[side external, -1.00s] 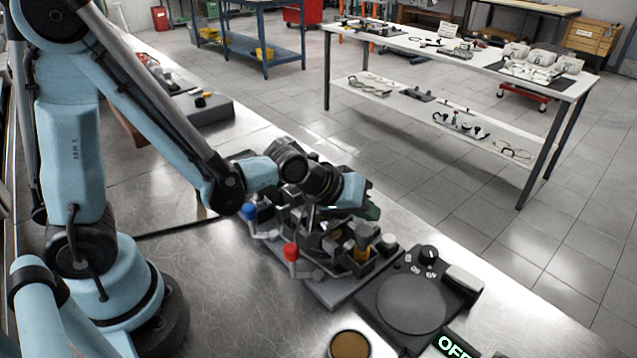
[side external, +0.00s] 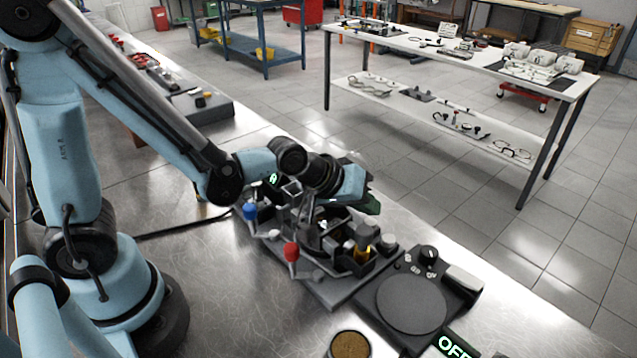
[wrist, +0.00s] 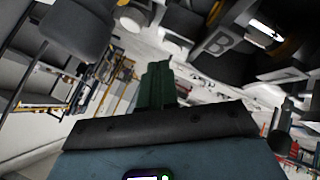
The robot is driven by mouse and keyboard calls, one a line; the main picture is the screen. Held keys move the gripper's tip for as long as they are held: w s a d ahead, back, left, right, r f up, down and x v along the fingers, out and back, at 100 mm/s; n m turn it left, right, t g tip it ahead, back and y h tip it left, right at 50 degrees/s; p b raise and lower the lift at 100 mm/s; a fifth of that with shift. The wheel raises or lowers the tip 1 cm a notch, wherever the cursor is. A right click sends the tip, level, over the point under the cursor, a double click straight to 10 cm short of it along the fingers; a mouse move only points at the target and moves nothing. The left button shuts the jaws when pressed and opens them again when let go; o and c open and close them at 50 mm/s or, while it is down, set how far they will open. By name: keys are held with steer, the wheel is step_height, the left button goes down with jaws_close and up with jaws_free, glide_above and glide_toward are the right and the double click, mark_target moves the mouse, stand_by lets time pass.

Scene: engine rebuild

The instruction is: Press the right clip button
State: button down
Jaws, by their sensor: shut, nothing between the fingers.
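My gripper (side external: 371,206) hangs above the far side of the dark engine fixture (side external: 318,288). Its green fingers show together in the wrist view (wrist: 156,86), with nothing visible between them. The fixture carries a blue knob (side external: 250,211), a red knob (side external: 291,251) and an amber cylinder (side external: 362,237). A lit green letter A (side external: 273,179) shows at its left end. I cannot make out the right clip button; my wrist hides part of the fixture.
A dark round turntable unit (side external: 411,303) with a knob stands right of the fixture. A brown-topped round pot (side external: 349,345) and an OFF display (side external: 454,346) are at the front. The metal bench left of the fixture is mostly clear.

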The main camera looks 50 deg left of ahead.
steer(key=shift+r, duration=2.5)
steer(key=shift+a, duration=0.1)
steer(key=s+a+r+m+g+y, duration=0.1)
steer(key=s+a+r+m+y, duration=0.1)
steer(key=s+a+m, duration=0.3)
steer(key=shift+s+a+g+y, duration=0.4)
steer(key=shift+s+a, duration=1.8)
steer(key=shift+s, duration=0.95)
